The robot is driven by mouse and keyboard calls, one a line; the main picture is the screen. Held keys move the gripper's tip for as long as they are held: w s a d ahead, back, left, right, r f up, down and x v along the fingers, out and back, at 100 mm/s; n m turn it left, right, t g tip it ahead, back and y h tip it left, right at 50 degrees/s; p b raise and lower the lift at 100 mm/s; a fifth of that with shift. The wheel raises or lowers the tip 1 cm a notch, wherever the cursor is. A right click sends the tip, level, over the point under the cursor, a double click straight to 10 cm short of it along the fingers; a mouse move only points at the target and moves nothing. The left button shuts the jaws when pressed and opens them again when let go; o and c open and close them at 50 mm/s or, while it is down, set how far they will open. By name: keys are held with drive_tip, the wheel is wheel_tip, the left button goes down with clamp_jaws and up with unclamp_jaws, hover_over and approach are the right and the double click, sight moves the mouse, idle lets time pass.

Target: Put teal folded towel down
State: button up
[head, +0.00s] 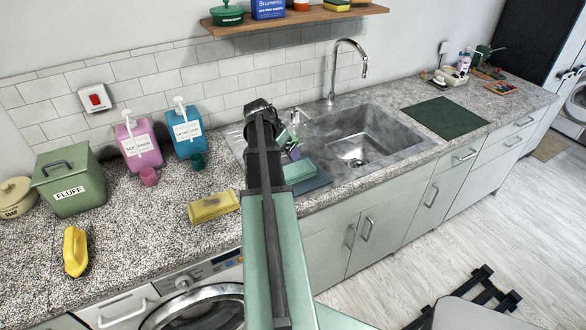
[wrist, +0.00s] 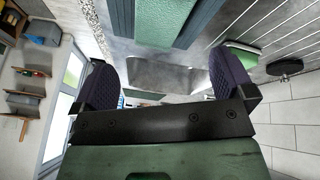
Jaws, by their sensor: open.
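The teal folded towel (head: 299,171) lies flat on a dark blue-grey mat (head: 316,182) at the left side of the sink, partly hidden behind my arm. My gripper (head: 293,146) is just behind the towel and above the counter, with one purple finger showing. In the wrist view my gripper (wrist: 163,80) is open, its two purple fingers wide apart with nothing between them. The towel (wrist: 157,22) shows there at the top middle, beyond the fingers and apart from them.
The sink (head: 365,140) with its tall tap (head: 361,62) is to the right. A yellow folded cloth (head: 213,206), pink bottle (head: 139,145), blue bottle (head: 186,130) and green FLUFF bin (head: 69,182) stand left. A shelf (head: 295,20) hangs above. A dark green mat (head: 445,117) lies right of the sink.

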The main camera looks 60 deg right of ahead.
sight(293, 169)
drive_tip(key=m, duration=0.3)
drive_tip(key=shift+w+a+f, duration=0.1)
drive_tip(key=shift+w+f, duration=0.05)
drive_tip(key=shift+w, duration=0.1)
drive_tip(key=shift+m, duration=0.9)
drive_tip(key=b+x, duration=0.5)
drive_tip(key=shift+w+f, duration=0.15)
drive_tip(key=shift+f, duration=0.05)
drive_tip(key=shift+f+b, duration=0.3)
drive_tip(key=shift+b, duration=0.05)
drive_tip(key=shift+r, duration=0.15)
drive_tip(key=b+x, duration=0.1)
drive_tip(key=x, duration=0.1)
drive_tip(key=b+x, duration=0.1)
drive_tip(key=b, duration=0.1)
drive_tip(key=b+x, duration=0.1)
drive_tip(key=x, duration=0.1)
drive_tip(key=shift+s+f+b, duration=0.25)
drive_tip(key=shift+s+b, duration=0.05)
drive_tip(key=shift+s, duration=0.15)
drive_tip(key=shift+r, duration=0.25)
drive_tip(key=shift+c, duration=0.2)
drive_tip(key=c, duration=1)
